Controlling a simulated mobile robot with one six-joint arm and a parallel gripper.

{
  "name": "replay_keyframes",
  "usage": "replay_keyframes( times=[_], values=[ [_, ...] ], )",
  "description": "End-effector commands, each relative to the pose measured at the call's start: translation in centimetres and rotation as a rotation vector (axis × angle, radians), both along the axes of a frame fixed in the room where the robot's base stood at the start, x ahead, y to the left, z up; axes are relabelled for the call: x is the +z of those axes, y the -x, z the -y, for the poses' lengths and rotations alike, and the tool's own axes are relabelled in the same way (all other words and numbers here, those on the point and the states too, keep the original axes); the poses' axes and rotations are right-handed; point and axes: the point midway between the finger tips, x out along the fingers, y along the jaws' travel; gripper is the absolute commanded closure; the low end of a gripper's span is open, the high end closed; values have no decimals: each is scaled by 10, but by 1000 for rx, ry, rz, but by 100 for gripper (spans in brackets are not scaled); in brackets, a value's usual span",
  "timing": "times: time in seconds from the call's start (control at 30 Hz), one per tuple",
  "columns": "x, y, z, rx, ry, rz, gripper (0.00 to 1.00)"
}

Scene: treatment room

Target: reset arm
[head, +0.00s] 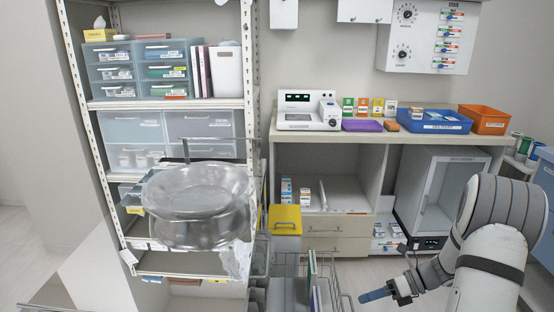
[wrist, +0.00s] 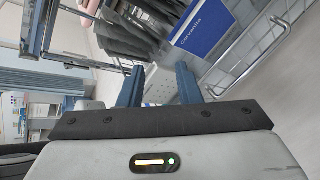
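My arm stands at the right of the head view, bent down and to the left. My gripper (head: 376,295) is low in that view, left of the arm, in front of the cabinet's lower part. In the wrist view my gripper (wrist: 158,86) shows two blue fingers with a gap between them and nothing held. A wire basket with dark folders and a blue book (wrist: 205,28) lies beyond the fingertips, and I see no contact with it.
A wire cart (head: 310,275) stands left of my gripper. A shelf rack (head: 165,105) is at the left, with a clear round vessel (head: 197,205) in front. The counter (head: 345,137) holds a white device (head: 307,112), a blue tray (head: 434,126) and an orange bin (head: 484,120). A glass-door cabinet (head: 440,190) is below.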

Motion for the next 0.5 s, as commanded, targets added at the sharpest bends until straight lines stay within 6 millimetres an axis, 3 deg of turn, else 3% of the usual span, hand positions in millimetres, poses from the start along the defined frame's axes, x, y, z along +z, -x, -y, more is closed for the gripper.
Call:
replay_keyframes(
  times=[0.03,0.1,0.5],
  values=[
    [27,5,-11,74,48,60,69],
    [50,15,-23,184,113,145,69],
    [166,79,-74,852,419,631,69]
  ],
)
